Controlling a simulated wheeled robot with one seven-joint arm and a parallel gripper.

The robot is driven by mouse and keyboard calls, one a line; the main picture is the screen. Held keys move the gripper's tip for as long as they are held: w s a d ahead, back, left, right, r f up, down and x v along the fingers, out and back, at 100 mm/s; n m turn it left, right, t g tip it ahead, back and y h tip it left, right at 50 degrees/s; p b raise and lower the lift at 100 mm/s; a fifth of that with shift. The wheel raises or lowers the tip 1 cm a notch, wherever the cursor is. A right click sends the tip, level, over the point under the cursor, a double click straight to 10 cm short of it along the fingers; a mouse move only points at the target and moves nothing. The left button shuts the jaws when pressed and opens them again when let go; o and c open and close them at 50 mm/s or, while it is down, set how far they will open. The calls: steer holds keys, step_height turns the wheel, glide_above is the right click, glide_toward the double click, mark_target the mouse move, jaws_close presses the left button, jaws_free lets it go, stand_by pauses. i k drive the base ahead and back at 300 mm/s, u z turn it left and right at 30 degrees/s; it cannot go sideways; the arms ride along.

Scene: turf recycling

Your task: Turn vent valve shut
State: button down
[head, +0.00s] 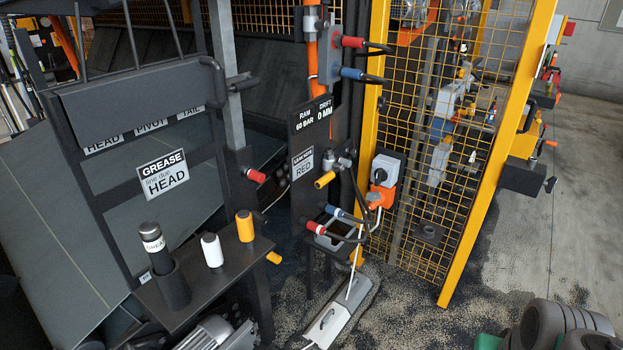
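No valve in the head view carries a readable vent label, so I cannot tell for sure which is the vent valve. A yellow-handled valve (325,180) with a grey metal body sits on the dark post below a sign ending in RED (303,163). My gripper is not in view.
A shelf (205,275) at left holds a dark grease tube (154,248), a white cylinder (212,250) and a yellow one (245,226). A yellow mesh guard (440,130) stands at right. Concrete floor (585,220) is open at right.

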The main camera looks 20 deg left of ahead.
mark_target(324, 180)
steer(key=u, duration=0.7)
steer(key=i, duration=0.75)
steer(key=u, duration=0.85)
